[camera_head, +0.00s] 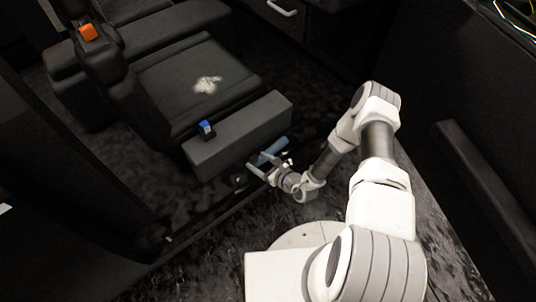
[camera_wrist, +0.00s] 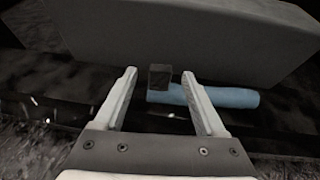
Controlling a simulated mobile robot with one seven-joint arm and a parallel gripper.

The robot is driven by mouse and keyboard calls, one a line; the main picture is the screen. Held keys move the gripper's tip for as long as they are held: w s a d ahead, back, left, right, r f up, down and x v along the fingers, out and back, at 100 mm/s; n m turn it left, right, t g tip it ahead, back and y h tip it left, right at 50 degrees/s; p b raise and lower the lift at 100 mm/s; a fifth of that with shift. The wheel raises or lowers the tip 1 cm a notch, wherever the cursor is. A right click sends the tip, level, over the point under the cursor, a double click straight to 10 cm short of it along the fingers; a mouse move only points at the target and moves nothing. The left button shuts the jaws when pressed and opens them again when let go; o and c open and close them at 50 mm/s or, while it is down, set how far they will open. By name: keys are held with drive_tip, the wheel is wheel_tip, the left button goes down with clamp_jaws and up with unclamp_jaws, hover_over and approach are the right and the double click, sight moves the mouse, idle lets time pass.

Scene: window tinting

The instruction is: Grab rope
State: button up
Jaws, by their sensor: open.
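My gripper (camera_head: 263,162) is open, reaching low beside the front of a long grey box. In the wrist view its fingers (camera_wrist: 159,74) are spread. A small dark block (camera_wrist: 160,77) appears between the fingertips; I cannot tell whether it lies between or beyond them. A light-blue cylinder (camera_wrist: 222,97) lies behind the right finger, partly hidden; it also shows in the head view (camera_head: 272,150). No thing is clearly a rope. A crumpled white patch (camera_head: 208,84) lies on the dark seat (camera_head: 165,82); I cannot tell what it is.
The long grey box (camera_head: 245,130) stands along the seat's front edge, with a small blue object (camera_head: 206,129) on it. An orange object (camera_head: 87,32) sits on the dark console at upper left. Thin coloured wires (camera_head: 516,18) show at top right. Dark carpet lies below.

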sight(255, 159)
drive_tip(key=b+x, duration=0.1)
drive_tip(key=x, duration=0.2)
drive_tip(key=shift+w+a+f, duration=0.15)
drive_tip(key=shift+w, duration=0.15)
clamp_jaws()
